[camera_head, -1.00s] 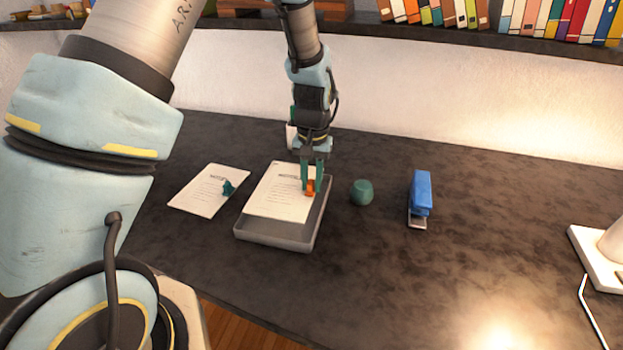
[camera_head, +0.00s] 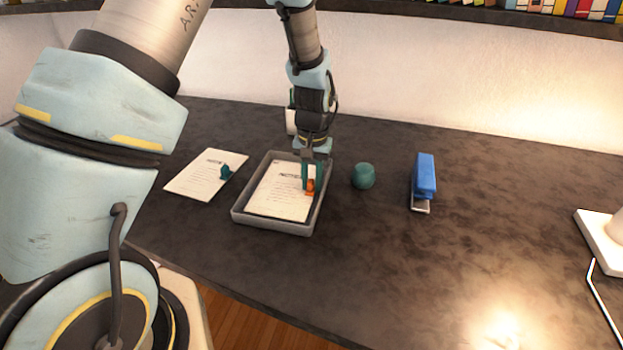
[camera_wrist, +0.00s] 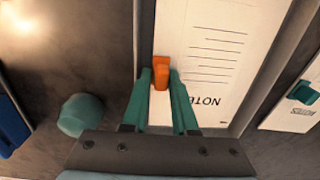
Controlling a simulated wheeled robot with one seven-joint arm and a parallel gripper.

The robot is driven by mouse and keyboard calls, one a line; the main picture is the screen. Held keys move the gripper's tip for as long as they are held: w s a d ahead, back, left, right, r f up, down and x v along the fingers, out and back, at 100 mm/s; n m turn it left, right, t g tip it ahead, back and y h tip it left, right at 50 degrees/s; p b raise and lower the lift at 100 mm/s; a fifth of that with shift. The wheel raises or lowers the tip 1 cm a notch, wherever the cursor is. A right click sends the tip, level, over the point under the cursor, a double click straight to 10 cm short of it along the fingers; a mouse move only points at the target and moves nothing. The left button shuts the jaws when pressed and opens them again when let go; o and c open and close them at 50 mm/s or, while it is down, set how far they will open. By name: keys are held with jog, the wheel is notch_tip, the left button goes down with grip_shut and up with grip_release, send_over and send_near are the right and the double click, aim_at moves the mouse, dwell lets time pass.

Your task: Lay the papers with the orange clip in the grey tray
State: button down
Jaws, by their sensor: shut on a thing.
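The papers (camera_head: 279,193) with the orange clip (camera_head: 310,186) lie inside the grey tray (camera_head: 262,224), within its rim. They look flat, printed side up. My gripper (camera_head: 312,180) reaches down over the tray's right side, its green fingers shut on the orange clip. In the wrist view the clip (camera_wrist: 161,73) sits between the two fingertips (camera_wrist: 162,78) at the edge of the papers (camera_wrist: 215,50). The tray wall (camera_wrist: 145,40) runs close beside that edge.
Other papers (camera_head: 203,172) with a teal clip (camera_head: 226,172) lie left of the tray. A green cup-like object (camera_head: 363,176) and a blue stapler (camera_head: 424,178) stand to the right. A white lamp base (camera_head: 602,238) is at far right. The front of the desk is clear.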

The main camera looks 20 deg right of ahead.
jog(key=shift+f, duration=0.15)
jog(key=c, duration=0.6)
grip_release()
notch_tip(320, 180, up, 11)
jog(key=b, duration=0.2)
jog(key=shift+d+f, duration=0.1)
dwell(0.4)
